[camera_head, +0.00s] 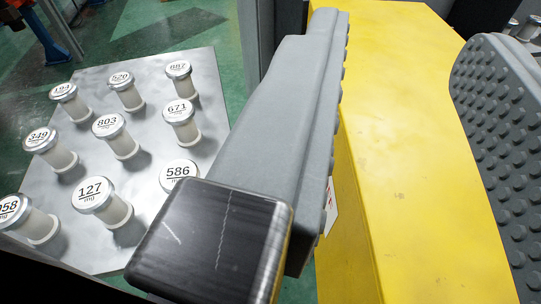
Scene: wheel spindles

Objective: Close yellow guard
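The yellow guard (390,170) is a large, flat-sided yellow panel that fills the centre right of the view. My gripper (408,40) is open, with its left finger (290,120) and its right finger (500,130) wide apart. The yellow surface shows between the two fingers. The left finger overlaps the guard's left edge in the picture. The right finger shows its studded grey pad. I cannot tell whether either finger touches the guard. A small white label with red marks shows on the guard's left side, partly hidden by the left finger.
A metal plate (75,235) at the left holds several upright white spindles with numbered silver caps. A scratched black block (205,245) covers the lower middle. Green floor (150,20) and a blue stand (48,35) show behind. More silver caps show at the far upper right.

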